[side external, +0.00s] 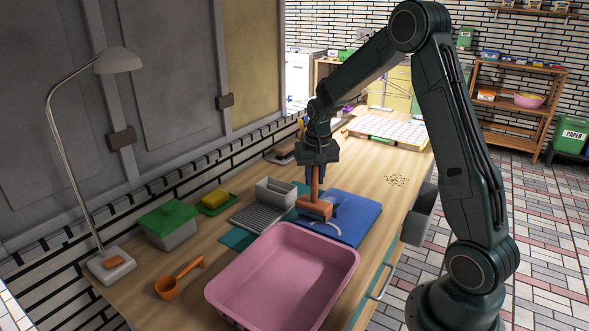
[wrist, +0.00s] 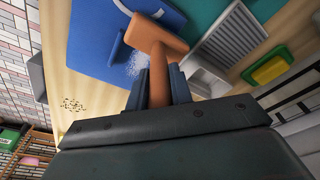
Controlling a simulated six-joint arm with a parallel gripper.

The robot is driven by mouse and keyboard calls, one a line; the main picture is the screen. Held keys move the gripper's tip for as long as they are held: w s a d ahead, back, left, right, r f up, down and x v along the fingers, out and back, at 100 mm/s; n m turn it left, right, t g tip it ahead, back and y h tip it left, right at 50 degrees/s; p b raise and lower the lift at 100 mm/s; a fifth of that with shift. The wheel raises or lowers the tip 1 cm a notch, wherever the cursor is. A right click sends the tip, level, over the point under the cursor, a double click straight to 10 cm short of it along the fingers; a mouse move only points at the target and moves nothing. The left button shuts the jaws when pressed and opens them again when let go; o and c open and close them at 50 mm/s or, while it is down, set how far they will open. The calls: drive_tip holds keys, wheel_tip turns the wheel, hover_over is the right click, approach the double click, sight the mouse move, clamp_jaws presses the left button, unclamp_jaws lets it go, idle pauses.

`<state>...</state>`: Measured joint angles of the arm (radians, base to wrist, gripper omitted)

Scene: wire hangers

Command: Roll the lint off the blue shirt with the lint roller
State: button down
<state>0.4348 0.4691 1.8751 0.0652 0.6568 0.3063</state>
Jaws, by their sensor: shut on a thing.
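The blue shirt (side external: 356,222) lies folded flat on the wooden table; it also shows in the wrist view (wrist: 88,42). A pale curved mark and a patch of white specks, the lint (wrist: 132,66), show on it. My gripper (side external: 316,172) points down, shut on the handle of the orange-brown lint roller (side external: 314,208). In the wrist view the fingers of my gripper (wrist: 158,88) pinch the handle, and the head of the lint roller (wrist: 155,34) lies crosswise over the shirt beside the specks. Whether the head touches the cloth I cannot tell.
A pink basin (side external: 285,272) stands close in front of the shirt. A grey rack (side external: 258,212) on a teal mat (side external: 238,239) is to the left. A green-lidded box (side external: 168,220), an orange scoop (side external: 180,280) and a lamp (side external: 110,263) stand farther left. Dark crumbs (side external: 397,180) lie to the right.

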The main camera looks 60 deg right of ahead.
drive_tip(key=shift+a+r, duration=0.1)
drive_tip(key=shift+a, duration=0.3)
drive_tip(key=shift+d, duration=1.65)
drive_tip(key=shift+d, duration=1.45)
drive_tip(key=shift+d, duration=1.55)
